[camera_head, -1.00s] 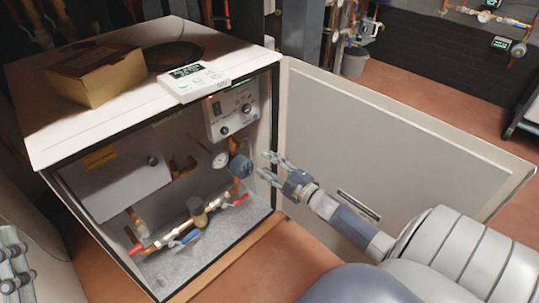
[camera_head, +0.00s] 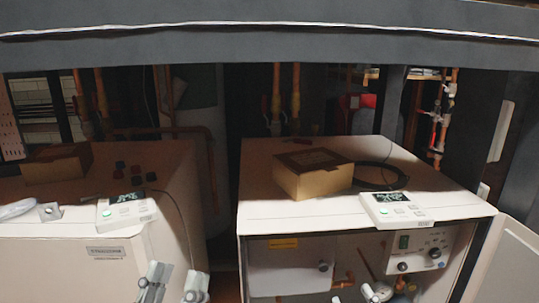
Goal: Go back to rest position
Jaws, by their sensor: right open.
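My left gripper (camera_head: 174,284) is at the bottom edge of the head view, in front of the left heat pump's (camera_head: 70,262) white front. Its fingers stand apart with nothing between them. My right gripper (camera_head: 354,296) shows only its fingertips at the bottom edge, in front of the open heat pump (camera_head: 262,220); it is open. The rest of both arms is out of view.
The right unit's door (camera_head: 505,262) stands open at the right. A cardboard box (camera_head: 312,180), a black cable (camera_head: 385,182) and a control panel (camera_head: 396,210) are on its top. Another box (camera_head: 57,165) and panel (camera_head: 125,212) lie on the left unit. A dark beam (camera_head: 270,45) crosses above.

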